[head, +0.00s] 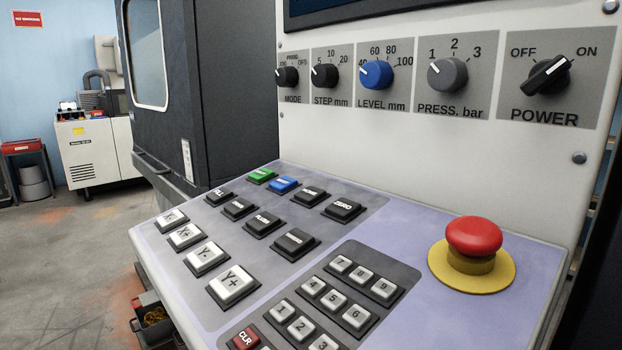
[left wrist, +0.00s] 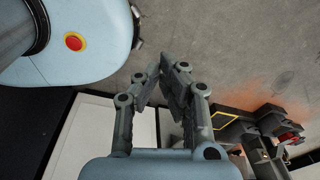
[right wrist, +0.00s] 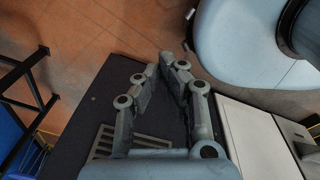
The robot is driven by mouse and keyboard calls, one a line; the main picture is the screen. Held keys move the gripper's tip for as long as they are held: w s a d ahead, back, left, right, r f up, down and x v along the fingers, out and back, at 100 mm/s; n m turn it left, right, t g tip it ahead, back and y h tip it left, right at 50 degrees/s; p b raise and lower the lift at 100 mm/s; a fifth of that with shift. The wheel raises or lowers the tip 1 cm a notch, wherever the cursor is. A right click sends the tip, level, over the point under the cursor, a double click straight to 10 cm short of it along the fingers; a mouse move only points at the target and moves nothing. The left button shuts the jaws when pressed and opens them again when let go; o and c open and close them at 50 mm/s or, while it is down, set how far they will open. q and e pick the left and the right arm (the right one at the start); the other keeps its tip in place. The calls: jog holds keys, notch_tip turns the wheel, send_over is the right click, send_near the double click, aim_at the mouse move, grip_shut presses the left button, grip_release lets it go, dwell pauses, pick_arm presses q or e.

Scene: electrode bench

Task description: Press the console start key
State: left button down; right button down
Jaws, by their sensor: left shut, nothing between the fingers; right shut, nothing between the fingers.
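The console's sloped key panel (head: 415,222) fills the lower middle of the head view. A green key (head: 262,176) sits at its far edge beside a blue key (head: 284,184); the green key's lettering is too small to read, so I cannot tell if it is the start key. Neither gripper shows in the head view. My left gripper (left wrist: 168,70) is shut and empty in the left wrist view, above the floor. My right gripper (right wrist: 173,66) is shut and empty in the right wrist view. Neither wrist view shows the keys.
A red mushroom button (head: 474,237) on a yellow base stands up at the panel's right. Black keys, white axis keys (head: 233,286) and a number pad (head: 350,298) fill the panel. Knobs, including POWER (head: 546,76), line the upright face. A dark machine cabinet (head: 235,90) stands behind.

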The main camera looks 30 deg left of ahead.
pick_arm(q)
jog(key=w+r+t+p, duration=0.1)
jog(key=w+r+p, duration=0.75)
jog(key=r, duration=0.65)
jog(key=w+r+t+p, duration=0.1)
jog(key=w+r+p, duration=0.4)
jog(key=w+r, duration=0.75)
jog(key=w+d+r+t+p, duration=0.2)
jog(key=r+p, duration=0.9)
jog(key=r, duration=2.6)
jog(key=w+r+n+t, duration=0.1)
jog(key=w+r, duration=0.1)
jog(key=w, duration=0.2)
jog(key=w+r+n+t+h, duration=0.1)
jog(key=w, duration=0.4)
jog(key=w+r+n+t, duration=0.1)
jog(key=w+r, duration=0.1)
jog(key=w, duration=0.2)
jog(key=shift+w+a+r+h, duration=0.25)
jog(key=shift+w+r+h, duration=0.05)
jog(key=shift+h, duration=0.1)
jog(key=w+a+r+n+t+h, duration=0.1)
jog(key=w+a+r+n+t, duration=0.1)
jog(key=w+r, duration=0.5)
jog(key=shift+w+a+r+n+t+h, duration=0.25)
jog(key=shift+w+n+t, duration=0.45)
jog(key=shift+w+n, duration=0.35)
jog(key=shift+s, duration=0.1)
